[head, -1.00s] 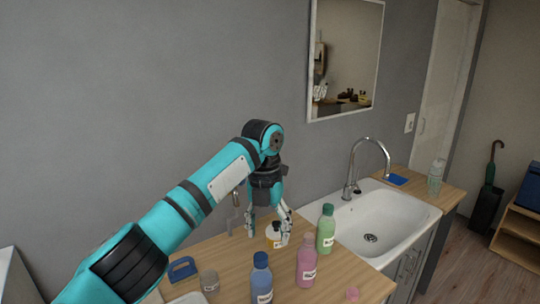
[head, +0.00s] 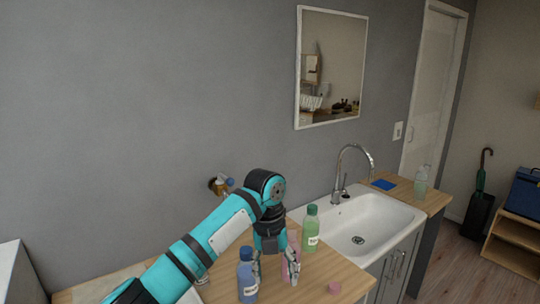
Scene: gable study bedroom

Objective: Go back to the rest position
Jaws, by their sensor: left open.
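My left arm comes in from the lower left. Its gripper (head: 275,281) points down over the wooden counter, with its fingers apart. A pink bottle (head: 291,254) is partly hidden by the right finger; whether they touch I cannot tell. A blue bottle (head: 247,280) stands just left of the gripper. A green bottle (head: 311,228) stands behind it to the right, by the sink. I see nothing held. My right gripper is out of view.
A white sink (head: 378,222) with a chrome tap (head: 345,170) lies to the right. A pink cap (head: 334,287) lies near the counter's front edge. A brass wall fitting (head: 218,186) is behind the arm. A blue cloth or sponge (head: 383,184) lies beyond the sink.

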